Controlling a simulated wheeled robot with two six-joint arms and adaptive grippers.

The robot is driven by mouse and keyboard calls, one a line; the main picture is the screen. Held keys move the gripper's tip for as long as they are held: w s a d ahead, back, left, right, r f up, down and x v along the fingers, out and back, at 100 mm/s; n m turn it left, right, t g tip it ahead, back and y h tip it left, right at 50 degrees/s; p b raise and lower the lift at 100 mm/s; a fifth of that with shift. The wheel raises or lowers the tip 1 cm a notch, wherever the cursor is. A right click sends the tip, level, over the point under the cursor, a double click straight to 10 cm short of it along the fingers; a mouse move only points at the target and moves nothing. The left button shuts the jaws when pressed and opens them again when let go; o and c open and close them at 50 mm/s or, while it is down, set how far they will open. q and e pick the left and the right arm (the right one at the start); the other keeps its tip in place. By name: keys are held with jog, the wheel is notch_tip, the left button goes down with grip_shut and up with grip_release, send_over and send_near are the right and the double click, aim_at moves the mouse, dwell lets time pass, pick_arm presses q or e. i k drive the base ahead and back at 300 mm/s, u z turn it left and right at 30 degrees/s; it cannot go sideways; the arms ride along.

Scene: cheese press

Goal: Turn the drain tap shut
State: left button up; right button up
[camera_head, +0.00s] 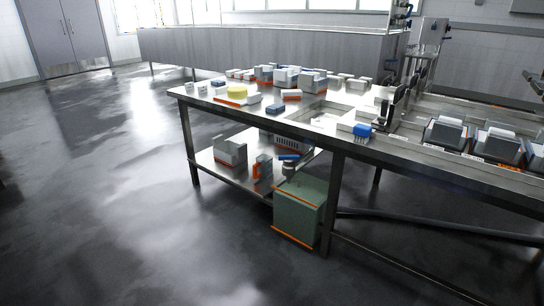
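What looks like the drain tap (289,168) hangs below the front edge of the steel table (262,123). It has a grey metal body and a blue lever (288,157) that lies roughly level. Its outlet end is just above a green-grey box-shaped container (299,212) with orange edging. The tap is small in the picture, so whether it is open or shut cannot be told, and no flow of liquid can be made out. Neither of my grippers can be made out in this view.
White, grey and blue boxes and a yellow round (238,91) stand on the tabletop. A lower shelf holds a grey box (230,152) and an orange item (263,167). Grey bins (445,132) line the right side. The dark floor (110,200) at left is clear.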

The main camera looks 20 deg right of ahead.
aim_at(289, 158)
jog(key=u, duration=0.05)
jog(key=i, duration=1.25)
jog(key=z, duration=1.05)
jog(key=i, duration=0.85)
jog(key=z, duration=0.8)
